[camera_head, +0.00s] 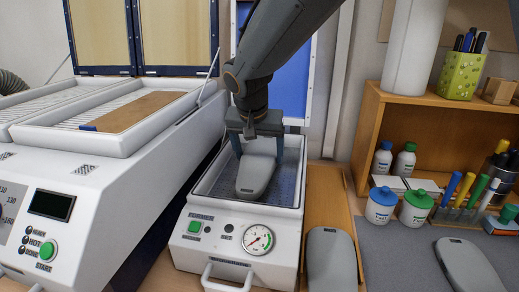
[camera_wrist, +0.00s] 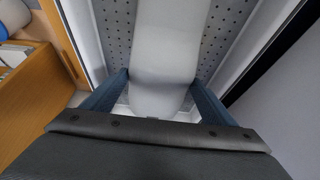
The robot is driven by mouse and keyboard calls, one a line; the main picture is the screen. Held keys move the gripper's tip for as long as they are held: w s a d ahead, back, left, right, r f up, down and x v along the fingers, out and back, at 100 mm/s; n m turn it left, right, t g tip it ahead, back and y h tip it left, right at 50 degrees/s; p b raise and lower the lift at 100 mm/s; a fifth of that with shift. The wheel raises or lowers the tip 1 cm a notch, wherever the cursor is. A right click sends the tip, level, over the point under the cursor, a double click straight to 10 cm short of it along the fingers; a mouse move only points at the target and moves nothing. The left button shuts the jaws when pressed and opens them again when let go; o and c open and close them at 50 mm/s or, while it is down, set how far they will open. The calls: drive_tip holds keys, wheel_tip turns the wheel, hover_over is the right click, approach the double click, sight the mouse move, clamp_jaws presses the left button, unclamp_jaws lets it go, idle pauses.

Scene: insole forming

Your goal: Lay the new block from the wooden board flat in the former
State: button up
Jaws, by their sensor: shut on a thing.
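A grey, rounded, shoe-sole-shaped block (camera_head: 256,180) is between the fingers of my gripper (camera_head: 258,157), over the perforated bed of the white former (camera_head: 187,252). The former's lid stands open behind it. In the wrist view the block (camera_wrist: 167,45) runs lengthwise between the two blue fingers of my gripper (camera_wrist: 160,88), with perforated bed on both sides. I cannot tell whether its underside touches the bed. Another grey block (camera_head: 331,265) lies on the wooden board (camera_head: 325,203) right of the former.
A white heater (camera_head: 110,190) with a brown sheet (camera_head: 135,108) on its grate stands left of the former. A third grey block (camera_head: 468,268) lies on the grey mat (camera_head: 395,255). A wooden shelf (camera_head: 425,120), bottles and pens stand at right.

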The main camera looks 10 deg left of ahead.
drive_tip(key=shift+f, duration=0.45)
drive_tip(key=shift+f+b, duration=0.5)
idle(0.4)
drive_tip(key=o, duration=1.5)
drive_tip(key=shift+c, duration=0.2)
drive_tip(key=shift+b+v, duration=0.7)
drive_tip(key=shift+v, duration=3.25)
